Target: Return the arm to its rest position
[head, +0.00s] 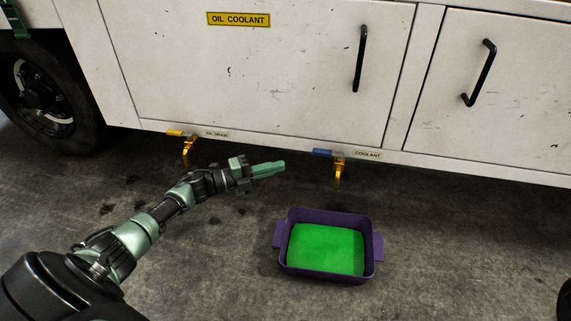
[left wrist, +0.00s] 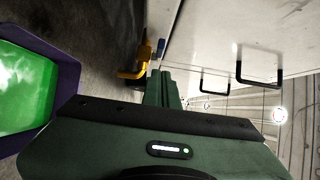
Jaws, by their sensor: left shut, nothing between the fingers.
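My left arm comes in from the lower left in the head view. Its green gripper (head: 268,170) is shut and empty, in the air in front of the vehicle's lower edge, between the two drain valves. The gripper also shows in the left wrist view (left wrist: 165,90), with its fingers together. The coolant valve (head: 338,172), brass with a blue handle, is to the right of the fingertips and apart from them. The oil drain valve (head: 189,152), brass with a yellow handle, is to the left. My right gripper is in neither view.
A purple tray (head: 281,263) holding bright green liquid (head: 326,249) stands on the floor below the coolant valve. The white vehicle side (head: 290,70) with black door handles (head: 360,58) rises behind. A wheel (head: 45,95) is at the left. Dark floor is clear around the tray.

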